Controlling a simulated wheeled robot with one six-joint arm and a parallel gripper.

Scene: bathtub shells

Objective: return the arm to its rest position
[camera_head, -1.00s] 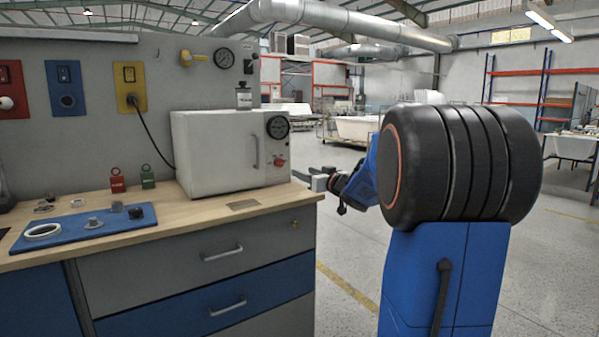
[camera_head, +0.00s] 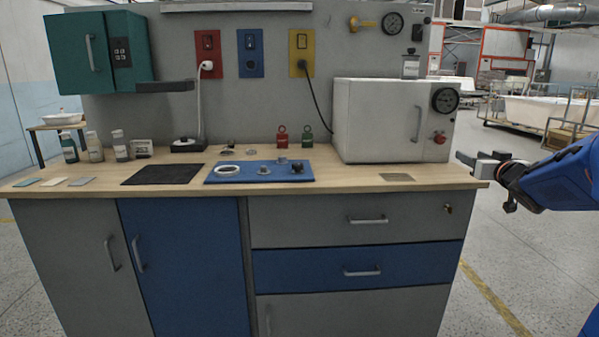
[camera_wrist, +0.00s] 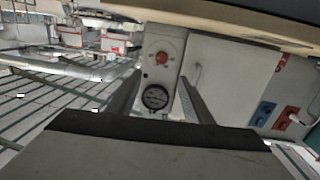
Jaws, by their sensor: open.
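My gripper (camera_head: 478,157) is at the right side of the head view, beyond the right end of the workbench (camera_head: 400,178) and pointing left toward the white oven-like box (camera_head: 385,120). My blue arm reaches in from the right edge. In the wrist view, my gripper's two fingers (camera_wrist: 155,95) stand apart with nothing between them. Behind them show the box's dial (camera_wrist: 155,97) and red knob (camera_wrist: 162,58), tilted in the picture. The gripper appears clear of the box and the bench.
A blue mat (camera_head: 240,178) with small metal parts and a black mat (camera_head: 163,174) lie on the bench. Red and green padlock-like tags (camera_head: 282,137) stand behind. Bottles (camera_head: 95,147) are at the left. A teal cabinet (camera_head: 75,60) hangs above. Open floor (camera_head: 500,250) lies right of the bench.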

